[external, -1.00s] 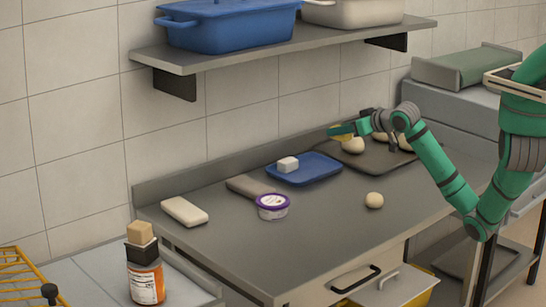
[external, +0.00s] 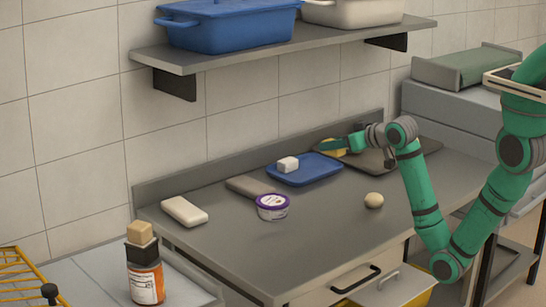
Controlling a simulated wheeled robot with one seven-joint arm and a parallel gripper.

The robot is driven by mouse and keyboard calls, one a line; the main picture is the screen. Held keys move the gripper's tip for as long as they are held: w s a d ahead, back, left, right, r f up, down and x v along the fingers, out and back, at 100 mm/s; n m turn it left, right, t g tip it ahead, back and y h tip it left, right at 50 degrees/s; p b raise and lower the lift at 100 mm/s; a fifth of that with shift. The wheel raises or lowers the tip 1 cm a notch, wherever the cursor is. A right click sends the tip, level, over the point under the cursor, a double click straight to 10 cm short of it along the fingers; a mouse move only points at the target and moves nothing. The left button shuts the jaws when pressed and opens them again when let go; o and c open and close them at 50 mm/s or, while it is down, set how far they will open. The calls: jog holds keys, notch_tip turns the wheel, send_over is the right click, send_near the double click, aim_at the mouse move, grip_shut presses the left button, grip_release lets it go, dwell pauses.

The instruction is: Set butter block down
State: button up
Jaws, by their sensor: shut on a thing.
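The yellow butter block (external: 340,147) is in my gripper (external: 332,148), partly hidden by the green fingers. My gripper is shut on it, low over the worktop, by the right rear edge of the blue tray (external: 310,178) and the left end of the dark baking tray (external: 425,146). I cannot tell whether the block touches a surface.
A purple-lidded tub (external: 272,206), a white bar (external: 184,211), a grey-brown slab (external: 248,187) and a dough ball (external: 374,200) lie on the worktop (external: 320,230). A shelf (external: 290,60) with pans hangs above. The front middle is clear.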

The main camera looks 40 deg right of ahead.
jog(key=s+f, duration=0.4)
jog(key=s, duration=0.2)
send_over(309, 201)
jog(key=shift+m+h, duration=0.3)
jog(key=shift+h, duration=0.1)
jog(key=f, duration=0.9)
jog(key=shift+s, duration=0.2)
jog(key=shift+w+f, duration=0.3)
jog(key=shift+f, duration=1.6)
jog(key=shift+f, duration=0.1)
jog(key=o, duration=1.1)
jog(key=shift+c, duration=0.2)
